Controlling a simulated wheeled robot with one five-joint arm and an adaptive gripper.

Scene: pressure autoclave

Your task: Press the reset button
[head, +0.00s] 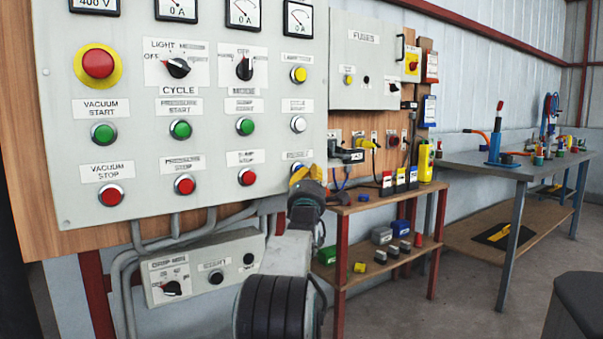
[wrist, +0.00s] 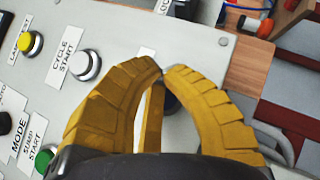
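The grey control panel (head: 220,110) fills the left of the head view. A dark round button (wrist: 171,102) shows partly between the fingers, below a white label (wrist: 146,54) too covered to read. The tips are in front of the panel by this button; contact cannot be told.
The white cycle start button (wrist: 84,65) and yellow lamp test button (wrist: 31,42) are close by in the wrist view. A red stop button (head: 247,177) is left of my gripper. A wooden shelf (head: 375,200) and grey workbench (head: 500,168) stand to the right.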

